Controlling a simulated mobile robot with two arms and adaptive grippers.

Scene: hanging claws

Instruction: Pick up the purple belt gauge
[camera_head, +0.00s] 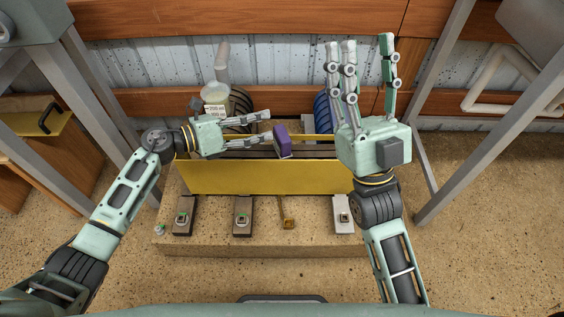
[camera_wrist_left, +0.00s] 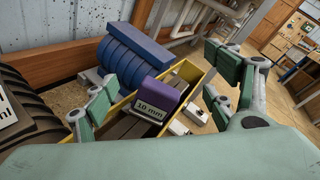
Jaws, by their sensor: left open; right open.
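The purple belt gauge (camera_head: 282,143) stands in the yellow trough (camera_head: 265,178) in the head view. In the left wrist view the gauge (camera_wrist_left: 160,92) shows a purple top and a label reading "10 mm", between my finger pads and beyond them. My left gripper (camera_head: 269,127) is open and empty, with its fingers pointing right toward the gauge, just left of it and apart from it. The left gripper's fingers also frame the left wrist view (camera_wrist_left: 165,105). My right gripper (camera_head: 365,55) is open and empty, pointing up and away at the right of the trough.
Blue ribbed rollers (camera_head: 322,108) and dark ribbed rollers (camera_head: 240,105) stand behind the trough. Several small blocks (camera_head: 243,215) sit along the front ledge. Grey metal posts (camera_head: 450,110) rise at both sides.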

